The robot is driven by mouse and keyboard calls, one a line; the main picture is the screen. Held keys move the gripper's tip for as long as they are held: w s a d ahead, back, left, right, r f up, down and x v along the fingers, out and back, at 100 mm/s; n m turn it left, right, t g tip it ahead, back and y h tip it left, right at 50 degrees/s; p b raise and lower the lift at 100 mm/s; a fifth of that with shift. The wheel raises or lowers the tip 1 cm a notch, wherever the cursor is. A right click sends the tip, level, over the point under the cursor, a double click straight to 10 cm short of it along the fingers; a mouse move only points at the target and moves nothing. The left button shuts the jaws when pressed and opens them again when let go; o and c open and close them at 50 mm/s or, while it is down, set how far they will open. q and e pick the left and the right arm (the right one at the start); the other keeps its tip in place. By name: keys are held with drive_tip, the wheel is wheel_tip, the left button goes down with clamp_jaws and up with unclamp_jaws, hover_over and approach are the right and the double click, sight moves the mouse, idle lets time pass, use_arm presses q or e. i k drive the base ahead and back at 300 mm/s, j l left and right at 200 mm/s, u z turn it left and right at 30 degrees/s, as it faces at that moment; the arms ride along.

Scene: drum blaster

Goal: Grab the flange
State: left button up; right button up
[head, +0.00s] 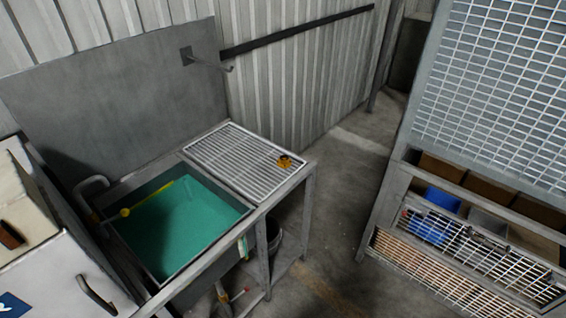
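A small orange-yellow part with a dark centre (284,162), which looks like the flange, lies on the metal slatted grate (228,150) near its right corner. The grate forms the right part of a grey sink table. Neither of my grippers shows in the head view, and nothing touches the orange part.
Left of the grate is a basin of green liquid (182,226) with a yellow-handled tool (150,198) across it. A white cabinet (62,275) stands at the left. A wire-mesh rack (495,90) with bins stands at the right. Bare floor (345,215) lies between table and rack.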

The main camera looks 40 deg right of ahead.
sight(284, 162)
drive_tip(key=z, duration=0.35)
drive_tip(key=i+l+z, duration=0.15)
drive_tip(key=z, duration=0.25)
drive_tip(key=i+l+z, duration=0.2)
drive_tip(key=z, duration=0.25)
drive_tip(key=i+l+z, duration=0.1)
drive_tip(key=z, duration=0.3)
drive_tip(key=i, duration=0.1)
